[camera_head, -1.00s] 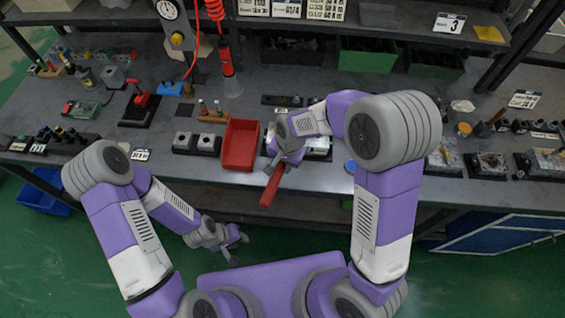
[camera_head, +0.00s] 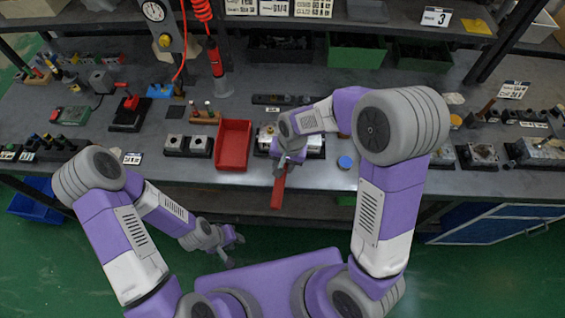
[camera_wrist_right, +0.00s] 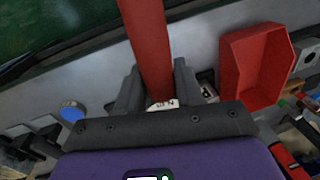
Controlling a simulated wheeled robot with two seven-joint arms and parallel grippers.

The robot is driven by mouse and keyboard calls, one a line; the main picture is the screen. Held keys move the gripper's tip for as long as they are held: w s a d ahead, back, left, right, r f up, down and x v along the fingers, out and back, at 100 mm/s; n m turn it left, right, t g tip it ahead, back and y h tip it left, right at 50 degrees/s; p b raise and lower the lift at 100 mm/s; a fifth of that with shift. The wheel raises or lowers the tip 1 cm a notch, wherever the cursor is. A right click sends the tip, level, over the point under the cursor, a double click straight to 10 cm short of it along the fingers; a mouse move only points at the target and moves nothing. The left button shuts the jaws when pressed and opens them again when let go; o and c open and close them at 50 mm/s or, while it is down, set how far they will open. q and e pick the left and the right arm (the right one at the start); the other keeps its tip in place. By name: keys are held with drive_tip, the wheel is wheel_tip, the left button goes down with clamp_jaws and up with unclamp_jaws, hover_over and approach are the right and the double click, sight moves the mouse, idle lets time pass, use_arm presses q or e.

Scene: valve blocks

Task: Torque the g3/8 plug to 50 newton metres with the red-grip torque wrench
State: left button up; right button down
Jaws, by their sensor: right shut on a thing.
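The red-grip torque wrench (camera_head: 278,191) has its red handle over the bench's front edge, pointing toward me. My right gripper (camera_head: 286,163) is shut on the wrench. In the right wrist view the red handle (camera_wrist_right: 150,45) runs up between the two fingers (camera_wrist_right: 155,85). A pale metal valve block (camera_head: 316,143) lies just behind my right gripper, partly covered by it. The wrench's head and the g3/8 plug are hidden or too small to tell. My left gripper (camera_head: 233,250) is open and empty, low in front of the bench.
A red tray (camera_head: 234,146) stands left of the wrench; it also shows in the right wrist view (camera_wrist_right: 256,66). A blue round cap (camera_head: 345,162) lies right of the wrench. The floor in front is clear.

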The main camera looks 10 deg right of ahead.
drive_tip(key=shift+s+d+n, duration=0.2)
drive_tip(key=shift+d+n, duration=0.25)
drive_tip(key=shift+d, duration=0.1)
drive_tip(key=shift+s+d+n, duration=0.15)
drive_tip(key=shift+d+n, duration=0.3)
drive_tip(key=shift+d, duration=0.1)
drive_tip(key=shift+d, duration=0.15)
drive_tip(key=shift+s+d+n, duration=0.15)
drive_tip(key=shift+d+n, duration=0.75)
drive_tip(key=shift+d, duration=0.15)
drive_tip(key=shift+d+n+g, duration=0.4)
drive_tip(key=shift+d+n, duration=0.5)
drive_tip(key=shift+d, duration=0.3)
drive_tip(key=shift+w+d+n+p, duration=0.2)
drive_tip(key=shift+d+n+p, duration=0.3)
drive_tip(key=shift+d+n, duration=0.55)
